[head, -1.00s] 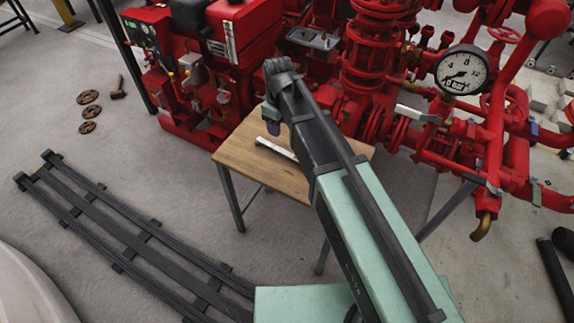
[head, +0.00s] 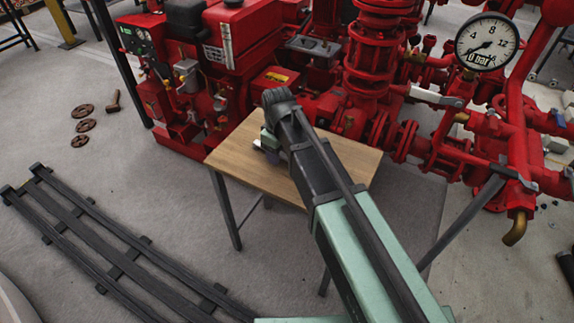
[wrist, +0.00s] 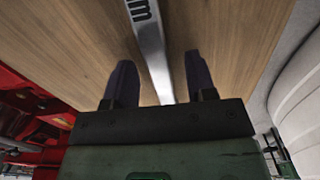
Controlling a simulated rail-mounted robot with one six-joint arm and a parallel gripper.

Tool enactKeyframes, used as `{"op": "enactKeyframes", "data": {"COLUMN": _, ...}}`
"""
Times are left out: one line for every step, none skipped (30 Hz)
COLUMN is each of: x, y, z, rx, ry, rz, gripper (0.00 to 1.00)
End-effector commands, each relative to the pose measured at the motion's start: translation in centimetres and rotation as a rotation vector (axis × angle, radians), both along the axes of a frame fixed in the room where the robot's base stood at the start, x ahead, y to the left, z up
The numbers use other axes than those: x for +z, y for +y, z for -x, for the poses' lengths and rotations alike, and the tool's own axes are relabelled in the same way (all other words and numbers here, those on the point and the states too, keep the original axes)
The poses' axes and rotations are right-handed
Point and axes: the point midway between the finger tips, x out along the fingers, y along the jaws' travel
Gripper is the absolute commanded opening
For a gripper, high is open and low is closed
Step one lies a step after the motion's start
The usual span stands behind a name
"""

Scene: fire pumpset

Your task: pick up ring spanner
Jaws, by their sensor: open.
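The ring spanner (wrist: 150,42) is a silver metal bar with dark lettering, lying on the wooden table top (wrist: 215,45) in the wrist view. Its upper end runs out of the frame and its lower end passes behind my gripper's body. My gripper (wrist: 159,62) is open, with one dark finger on each side of the bar and a gap to both. I cannot tell how far the fingers are above the wood. In the head view my arm hides most of the spanner, and my gripper (head: 268,145) is over the table's left part.
The small table (head: 240,170) has thin dark legs and a bare top around the spanner. Red pump machinery (head: 380,100) with a pressure gauge (head: 487,42) stands close behind and to the right. Dark rails (head: 100,230) lie on the floor at left.

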Motion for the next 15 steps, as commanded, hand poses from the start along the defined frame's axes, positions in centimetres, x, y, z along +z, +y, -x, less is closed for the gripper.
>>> {"op": "enactKeyframes", "data": {"x": 0.21, "y": 0.0, "z": 0.0, "rx": 0.0, "ry": 0.0, "rz": 0.0, "gripper": 0.51}}
{"op": "enactKeyframes", "data": {"x": 0.23, "y": 0.0, "z": 0.0, "rx": 0.0, "ry": 0.0, "rz": 0.0, "gripper": 0.51}}
{"op": "enactKeyframes", "data": {"x": 0.23, "y": 0.0, "z": 0.0, "rx": 0.0, "ry": 0.0, "rz": 0.0, "gripper": 0.48}}
{"op": "enactKeyframes", "data": {"x": 0.24, "y": -0.01, "z": 0.01, "rx": 0.0, "ry": 0.0, "rz": 0.0, "gripper": 0.43}}
{"op": "enactKeyframes", "data": {"x": 0.24, "y": -0.01, "z": 0.01, "rx": 0.0, "ry": 0.0, "rz": 0.0, "gripper": 0.39}}
{"op": "enactKeyframes", "data": {"x": 0.24, "y": 0.0, "z": 0.0, "rx": 0.0, "ry": 0.0, "rz": 0.0, "gripper": 0.33}}
{"op": "enactKeyframes", "data": {"x": 0.24, "y": 0.0, "z": 0.0, "rx": 0.0, "ry": 0.0, "rz": 0.0, "gripper": 0.28}}
{"op": "enactKeyframes", "data": {"x": 0.24, "y": -0.01, "z": 0.01, "rx": 0.0, "ry": 0.0, "rz": 0.0, "gripper": 0.23}}
{"op": "enactKeyframes", "data": {"x": 0.24, "y": -0.01, "z": 0.01, "rx": 0.0, "ry": 0.0, "rz": 0.0, "gripper": 0.17}}
{"op": "enactKeyframes", "data": {"x": 0.24, "y": 0.0, "z": 0.0, "rx": 0.0, "ry": 0.0, "rz": 0.0, "gripper": 0.13}}
{"op": "enactKeyframes", "data": {"x": 0.24, "y": -0.01, "z": 0.01, "rx": 0.0, "ry": 0.0, "rz": 0.0, "gripper": 0.08}}
{"op": "enactKeyframes", "data": {"x": 0.24, "y": -0.01, "z": 0.01, "rx": 0.0, "ry": 0.0, "rz": 0.0, "gripper": 0.02}}
{"op": "enactKeyframes", "data": {"x": 0.24, "y": -0.01, "z": 0.01, "rx": 0.0, "ry": 0.0, "rz": 0.0, "gripper": 0.0}}
{"op": "enactKeyframes", "data": {"x": 0.24, "y": -0.01, "z": 0.01, "rx": 0.0, "ry": 0.0, "rz": 0.0, "gripper": 0.0}}
{"op": "enactKeyframes", "data": {"x": 0.24, "y": -0.01, "z": 0.01, "rx": 0.0, "ry": 0.0, "rz": 0.0, "gripper": 0.0}}
